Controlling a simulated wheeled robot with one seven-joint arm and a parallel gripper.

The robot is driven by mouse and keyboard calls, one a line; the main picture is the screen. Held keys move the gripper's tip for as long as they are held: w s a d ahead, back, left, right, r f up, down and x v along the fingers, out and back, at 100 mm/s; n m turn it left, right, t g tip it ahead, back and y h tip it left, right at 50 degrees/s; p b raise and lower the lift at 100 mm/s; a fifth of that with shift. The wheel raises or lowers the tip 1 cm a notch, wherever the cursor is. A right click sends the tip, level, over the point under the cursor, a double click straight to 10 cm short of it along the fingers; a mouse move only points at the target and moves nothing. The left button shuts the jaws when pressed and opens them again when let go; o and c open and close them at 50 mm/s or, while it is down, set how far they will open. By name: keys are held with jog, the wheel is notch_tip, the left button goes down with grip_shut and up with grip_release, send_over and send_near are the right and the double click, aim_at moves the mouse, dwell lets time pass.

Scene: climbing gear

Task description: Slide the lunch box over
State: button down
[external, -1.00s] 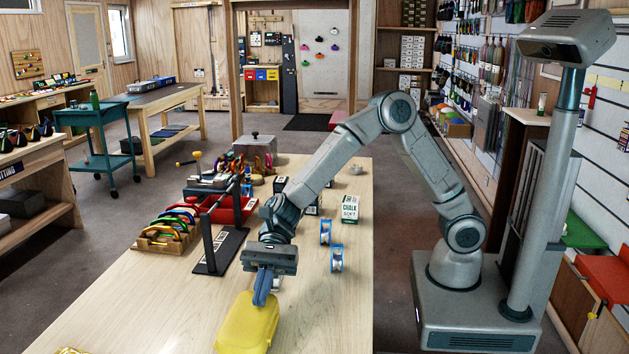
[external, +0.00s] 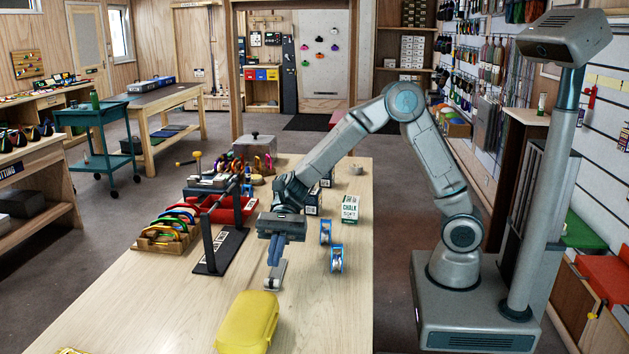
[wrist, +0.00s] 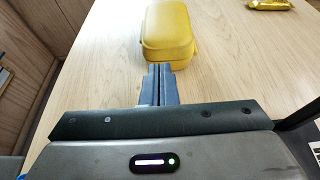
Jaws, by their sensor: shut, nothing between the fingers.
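The lunch box (external: 247,325) is a yellow, rounded case lying closed on the wooden table, near the front in the external view. In the wrist view the lunch box (wrist: 168,30) lies just beyond my fingertips. My gripper (external: 272,262) is shut and empty, pointing down. In the external view it is behind the box, apart from it. The fingers also show in the wrist view (wrist: 160,70), where they overlap the box's near edge.
A small grey metal piece (external: 275,275) is by my fingertips. A black bar stand (external: 218,250), a wooden rack of carabiners (external: 165,235), blue-rimmed spools (external: 336,257) and a chalk box (external: 350,208) stand farther back. The table left of the box is clear.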

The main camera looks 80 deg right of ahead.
jog(key=p, duration=0.1)
jog(key=r+p, duration=0.1)
jog(key=shift+s+a+h+p, duration=0.15)
jog(key=shift+a+h+p, duration=0.1)
jog(key=shift+h+p, duration=0.05)
jog(key=shift+a+r+m+h+p, duration=0.25)
jog(key=shift+m+h+p, duration=0.05)
jog(key=shift+p, duration=0.7)
jog(key=p, duration=0.1)
jog(key=t+h+p, duration=0.1)
jog(key=shift+s+a+m+p, duration=0.2)
jog(key=shift+a+m+p, duration=0.1)
jog(key=shift+p, duration=0.1)
jog(key=p, duration=0.3)
send_near(251, 313)
jog(key=a, duration=0.3)
jog(key=a+f, duration=0.1)
jog(key=a, duration=0.2)
jog(key=shift+w+f, duration=0.2)
jog(key=shift+f, duration=0.05)
jog(key=shift+f+b, duration=0.3)
jog(key=shift+f, duration=0.55)
jog(key=shift+d, duration=0.15)
